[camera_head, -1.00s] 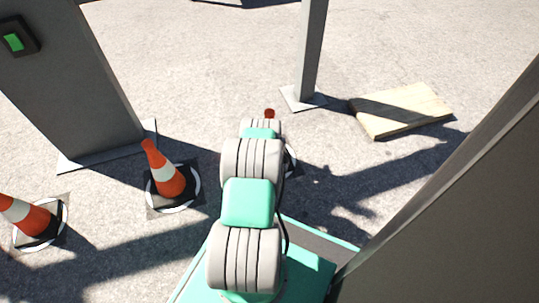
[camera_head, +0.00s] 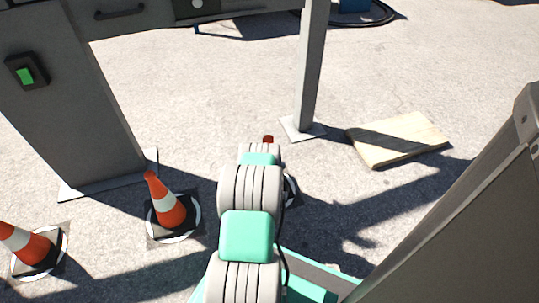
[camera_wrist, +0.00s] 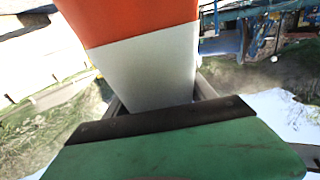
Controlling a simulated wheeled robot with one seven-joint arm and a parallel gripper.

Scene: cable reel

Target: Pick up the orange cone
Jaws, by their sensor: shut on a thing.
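The orange cone (camera_wrist: 140,60), with a white band, fills the upper middle of the wrist view. My gripper (camera_wrist: 158,95) is shut on it, with one finger on either side of the white band. In the head view my arm hides the gripper and most of this cone. Only a red-orange tip (camera_head: 268,139) shows above the arm, and part of a pale ring shows at its right side. I cannot tell whether the cone's base touches the ground.
Two more striped cones stand on the left, one nearer my arm (camera_head: 168,208) and one at the left edge (camera_head: 28,248). A grey frame (camera_head: 75,120) with a green switch and a post (camera_head: 308,75) stand beyond. A wooden board (camera_head: 398,140) lies right.

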